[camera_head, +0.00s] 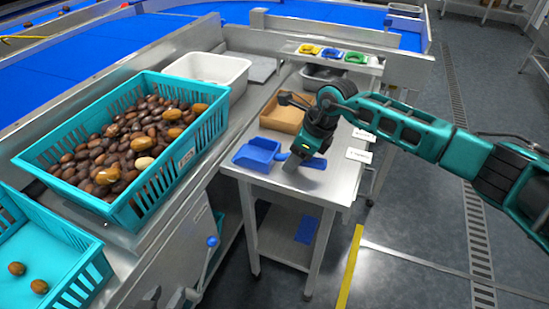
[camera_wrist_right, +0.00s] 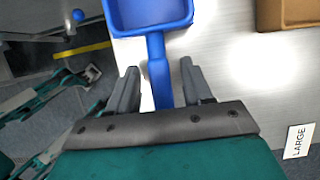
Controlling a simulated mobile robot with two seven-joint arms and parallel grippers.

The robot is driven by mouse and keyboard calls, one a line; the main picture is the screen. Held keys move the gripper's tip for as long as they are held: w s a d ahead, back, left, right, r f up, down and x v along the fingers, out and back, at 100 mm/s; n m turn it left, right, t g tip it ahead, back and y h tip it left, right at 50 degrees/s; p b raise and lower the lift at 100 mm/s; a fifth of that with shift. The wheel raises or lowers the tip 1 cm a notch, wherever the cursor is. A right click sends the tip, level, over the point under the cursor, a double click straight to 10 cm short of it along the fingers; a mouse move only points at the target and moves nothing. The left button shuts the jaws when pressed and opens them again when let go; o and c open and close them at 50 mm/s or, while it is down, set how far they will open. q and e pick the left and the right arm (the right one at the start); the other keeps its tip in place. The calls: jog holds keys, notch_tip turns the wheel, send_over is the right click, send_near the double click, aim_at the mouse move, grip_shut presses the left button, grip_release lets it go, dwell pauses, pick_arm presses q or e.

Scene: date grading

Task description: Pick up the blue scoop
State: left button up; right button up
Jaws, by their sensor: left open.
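The blue scoop (camera_head: 257,152) lies on the small steel table, its pan to the left and its handle pointing right toward my right gripper (camera_head: 303,162). In the right wrist view, the scoop (camera_wrist_right: 150,12) has its handle running down between the two fingers of my right gripper (camera_wrist_right: 158,82). The fingers are open, with a gap on each side of the handle. My left gripper (camera_head: 172,298) is at the bottom edge of the head view, away from the scoop, and shows small and open in the right wrist view (camera_wrist_right: 90,73).
A brown tray (camera_head: 282,113) sits behind the scoop. A teal crate of dates (camera_head: 187,157) and a white bin (camera_head: 235,75) stand on the bench to the left. The table's front edge is clear.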

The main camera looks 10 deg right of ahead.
grip_shut()
jog(key=shift+r, duration=0.15)
dwell(0.5)
notch_tip(320, 180, up, 20)
jog(key=p, duration=0.1)
dwell(0.4)
